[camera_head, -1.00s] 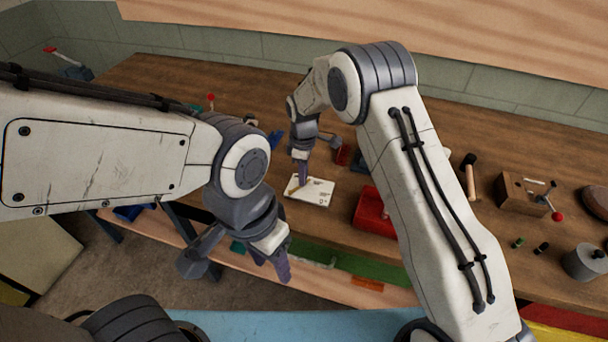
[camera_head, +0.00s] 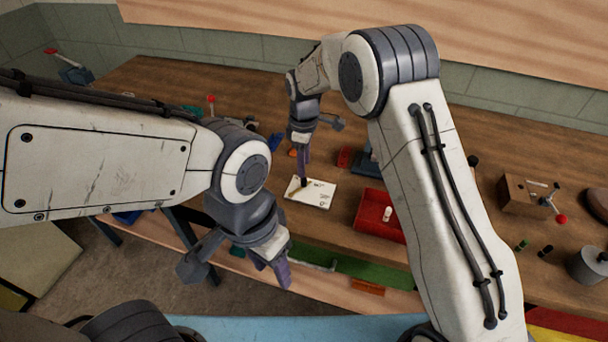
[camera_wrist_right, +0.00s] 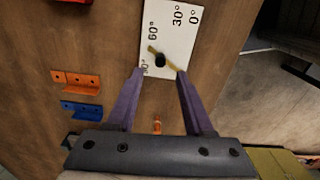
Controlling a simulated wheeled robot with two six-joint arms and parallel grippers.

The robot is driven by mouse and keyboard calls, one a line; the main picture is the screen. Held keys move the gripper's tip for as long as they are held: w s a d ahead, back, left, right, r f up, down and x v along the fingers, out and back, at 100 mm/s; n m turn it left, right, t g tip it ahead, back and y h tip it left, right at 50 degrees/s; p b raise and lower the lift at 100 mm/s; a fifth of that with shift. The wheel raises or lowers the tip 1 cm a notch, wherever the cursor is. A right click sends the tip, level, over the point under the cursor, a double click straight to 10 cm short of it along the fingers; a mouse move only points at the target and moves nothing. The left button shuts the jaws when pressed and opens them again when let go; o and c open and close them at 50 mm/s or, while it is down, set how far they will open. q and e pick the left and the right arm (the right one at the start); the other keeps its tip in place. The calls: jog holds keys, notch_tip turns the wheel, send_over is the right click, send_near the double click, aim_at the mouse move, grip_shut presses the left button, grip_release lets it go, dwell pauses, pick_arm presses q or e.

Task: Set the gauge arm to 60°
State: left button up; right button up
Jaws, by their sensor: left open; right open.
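The white gauge plate (camera_head: 318,197) lies on the workbench in the head view. In the right wrist view the plate (camera_wrist_right: 183,38) shows its 0°, 30°, 60° and 90° marks. The thin brass gauge arm (camera_wrist_right: 172,66) crosses its lower part and carries a black knob (camera_wrist_right: 160,60). Its upper-left end lies just below the 60° mark, between it and the 90° mark. My right gripper (camera_wrist_right: 160,72) is open, its fingertips on either side of the knob in that view; contact cannot be told. My left gripper (camera_head: 270,265) is open and empty, in front of the bench.
A red bin (camera_head: 370,222) stands right of the plate. A wooden block with a red-tipped lever (camera_head: 525,197) and a grey cylinder (camera_head: 588,263) stand farther right.

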aim_at(303, 181)
notch_tip(303, 181, up, 5)
dwell(0.3)
jog(key=s+a+r+m, duration=0.15)
jog(key=s+r, duration=0.25)
jog(key=s, duration=0.4)
jog(key=s+r+m, duration=0.2)
jog(key=s+r, duration=0.1)
jog(key=s, duration=0.4)
jog(key=s+d+m, duration=0.2)
jog(key=s, duration=0.7)
jog(key=s+d+f+m+y, duration=0.1)
jog(key=s+d+m, duration=0.1)
jog(key=s, duration=0.8)
jog(key=shift+s+d, duration=0.25)
jog(key=shift+d, duration=0.6)
